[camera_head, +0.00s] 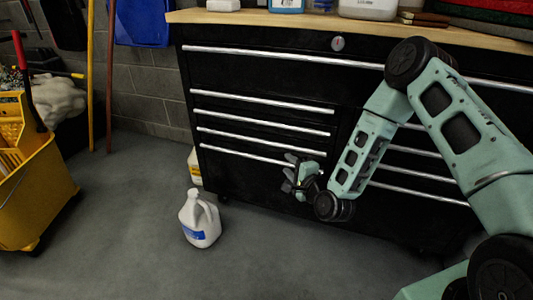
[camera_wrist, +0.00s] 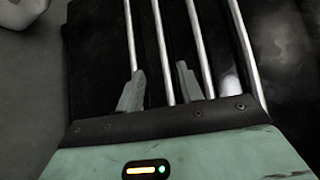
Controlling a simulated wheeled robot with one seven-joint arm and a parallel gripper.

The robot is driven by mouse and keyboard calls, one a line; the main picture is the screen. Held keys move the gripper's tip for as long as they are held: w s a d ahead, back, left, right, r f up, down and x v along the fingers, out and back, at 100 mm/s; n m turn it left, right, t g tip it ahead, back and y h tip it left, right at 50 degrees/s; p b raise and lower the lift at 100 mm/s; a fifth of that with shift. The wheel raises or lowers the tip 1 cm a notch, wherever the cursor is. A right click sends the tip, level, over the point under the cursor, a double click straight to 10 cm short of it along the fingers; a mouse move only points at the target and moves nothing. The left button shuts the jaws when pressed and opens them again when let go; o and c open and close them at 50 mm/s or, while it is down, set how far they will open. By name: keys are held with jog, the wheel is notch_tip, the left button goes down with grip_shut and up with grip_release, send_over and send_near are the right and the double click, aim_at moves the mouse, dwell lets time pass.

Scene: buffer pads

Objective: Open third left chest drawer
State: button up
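The black tool chest (camera_head: 260,200) has a left column of drawers with long silver handles, all looking shut. The third left handle down (camera_head: 250,142) runs towards my gripper. My gripper (camera_head: 297,172) is near the chest front, at the right end of the lower left handles. In the wrist view my gripper's two fingers (camera_wrist: 160,88) are apart and empty. The third handle (camera_wrist: 162,50) passes between them in that picture, with the lowest handle (camera_wrist: 131,35) behind the left finger. I cannot tell whether the fingers touch the chest.
A white jug (camera_head: 199,220) stands on the floor left of the chest front; another jug (camera_head: 194,167) is by the chest's side. A yellow mop bucket (camera_head: 35,190) is at far left. The wooden top (camera_head: 270,20) carries bottles. Floor in front of the chest is clear.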

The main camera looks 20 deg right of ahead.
aim_at(266, 143)
jog(key=b+x, duration=0.3)
jog(key=x, duration=1.4)
jog(key=shift+w+d+b, duration=0.15)
jog(key=shift+b, duration=0.15)
jog(key=shift+c, duration=0.4)
jog(key=shift+f, duration=0.1)
grip_shut()
